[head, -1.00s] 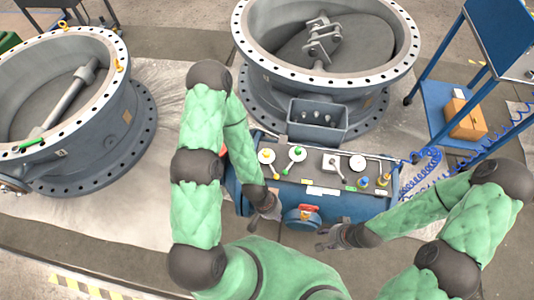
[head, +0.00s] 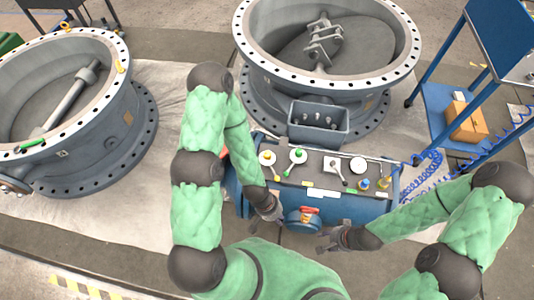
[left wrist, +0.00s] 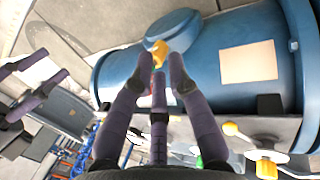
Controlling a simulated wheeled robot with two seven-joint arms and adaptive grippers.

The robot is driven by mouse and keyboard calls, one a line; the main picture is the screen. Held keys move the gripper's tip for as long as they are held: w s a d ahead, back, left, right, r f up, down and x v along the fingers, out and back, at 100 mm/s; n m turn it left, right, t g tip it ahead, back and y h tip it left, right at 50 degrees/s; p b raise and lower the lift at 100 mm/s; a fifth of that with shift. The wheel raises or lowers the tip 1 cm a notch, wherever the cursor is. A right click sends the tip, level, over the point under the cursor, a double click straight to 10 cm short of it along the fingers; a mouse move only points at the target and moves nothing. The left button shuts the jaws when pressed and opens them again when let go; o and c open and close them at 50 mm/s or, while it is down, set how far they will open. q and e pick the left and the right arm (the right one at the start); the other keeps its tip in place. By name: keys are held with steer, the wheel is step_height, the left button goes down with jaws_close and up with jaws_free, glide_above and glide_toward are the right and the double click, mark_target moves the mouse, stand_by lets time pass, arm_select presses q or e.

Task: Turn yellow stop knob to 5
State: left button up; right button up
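The control panel (head: 320,182) lies on top of a blue cylinder (head: 340,207) in the head view. At its left end a yellow knob (head: 267,157) sits on a white dial. In the left wrist view a yellow knob (left wrist: 265,168) on a white disc shows at the lower right. I cannot read any dial numbers. My left gripper (head: 270,208) is in front of the panel's left part, apart from the yellow knob. Its fingers (left wrist: 160,65) are spread in the wrist view. My right gripper (head: 328,240) is low at the front, fingers apart and empty.
A round blue cap with a red-orange handle (head: 305,211) is between my grippers. A green-knobbed lever (head: 297,156) and white dial (head: 358,165) are farther right on the panel. A large flanged valve (head: 330,80) stands behind, another (head: 65,115) at left, a blue cart (head: 450,110) at right.

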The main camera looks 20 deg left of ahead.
arm_select(q)
steer(key=o, duration=0.4)
steer(key=w, duration=0.4)
steer(key=w+a, duration=0.1)
steer(key=w, duration=0.2)
steer(key=shift+r, duration=0.35)
step_height(320, 180, up, 12)
steer(key=n+y+b, duration=0.2)
steer(key=n+y, duration=0.1)
steer(key=y, duration=0.1)
glide_above(267, 154)
step_height(267, 154, down, 11)
steer(key=b, duration=0.3)
steer(key=shift+w+r+b, duration=0.1)
steer(key=shift+w+b, duration=0.05)
steer(key=shift+b, duration=0.2)
steer(key=shift+c, duration=0.2)
jaws_close()
